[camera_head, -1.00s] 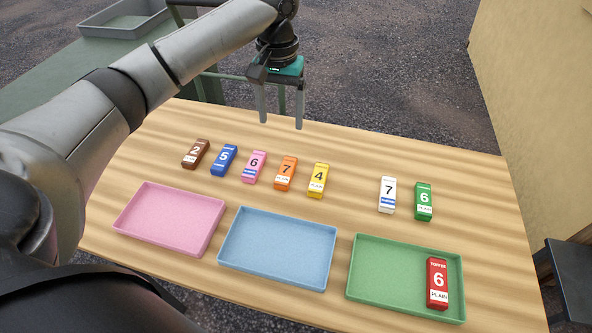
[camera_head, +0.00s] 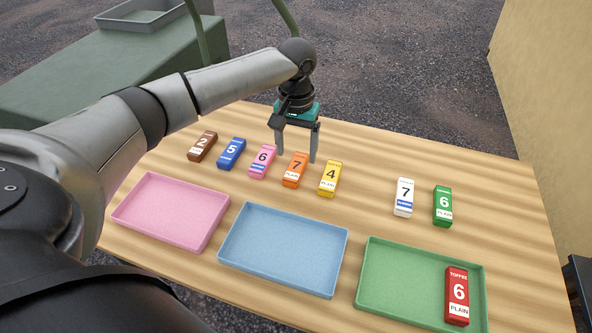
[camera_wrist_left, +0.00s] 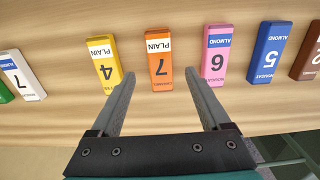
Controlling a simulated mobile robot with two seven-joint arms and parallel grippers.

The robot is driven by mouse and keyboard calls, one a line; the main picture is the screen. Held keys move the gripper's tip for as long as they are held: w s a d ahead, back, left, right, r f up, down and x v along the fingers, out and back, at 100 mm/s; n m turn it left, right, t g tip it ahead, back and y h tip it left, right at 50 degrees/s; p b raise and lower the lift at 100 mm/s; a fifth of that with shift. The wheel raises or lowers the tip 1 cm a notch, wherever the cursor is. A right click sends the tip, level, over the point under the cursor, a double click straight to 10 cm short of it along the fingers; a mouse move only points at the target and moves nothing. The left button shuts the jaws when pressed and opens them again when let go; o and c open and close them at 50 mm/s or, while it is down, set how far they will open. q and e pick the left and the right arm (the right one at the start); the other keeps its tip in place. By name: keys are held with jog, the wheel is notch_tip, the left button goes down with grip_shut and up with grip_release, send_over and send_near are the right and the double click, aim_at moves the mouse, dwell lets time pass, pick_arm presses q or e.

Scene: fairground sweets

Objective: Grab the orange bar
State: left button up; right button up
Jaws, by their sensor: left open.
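The orange bar (camera_head: 295,170), marked 7 and PLAIN, lies on the wooden table between the pink bar (camera_head: 262,161) and the yellow bar (camera_head: 330,178). My left gripper (camera_head: 297,158) is open and empty, just behind and above the orange bar. In the left wrist view the orange bar (camera_wrist_left: 159,58) lies ahead, lined up between the spread fingertips (camera_wrist_left: 160,82). The yellow bar (camera_wrist_left: 104,62) and pink bar (camera_wrist_left: 216,55) lie just outside the fingers. My right gripper is not in view.
Brown (camera_head: 202,146) and blue (camera_head: 231,154) bars lie left in the row; white (camera_head: 404,197) and green (camera_head: 442,206) bars lie right. Pink (camera_head: 143,226), blue (camera_head: 270,279) and green (camera_head: 390,300) trays stand in front. A red bar (camera_head: 457,296) lies in the green tray.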

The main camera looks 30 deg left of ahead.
aim_at(296, 166)
pick_arm(q)
notch_tip(296, 166, down, 4)
jog(key=shift+f+b, duration=0.25)
jog(key=shift+b, duration=0.35)
jog(key=shift+c, duration=0.2)
jog(key=shift+r, duration=0.1)
grip_shut()
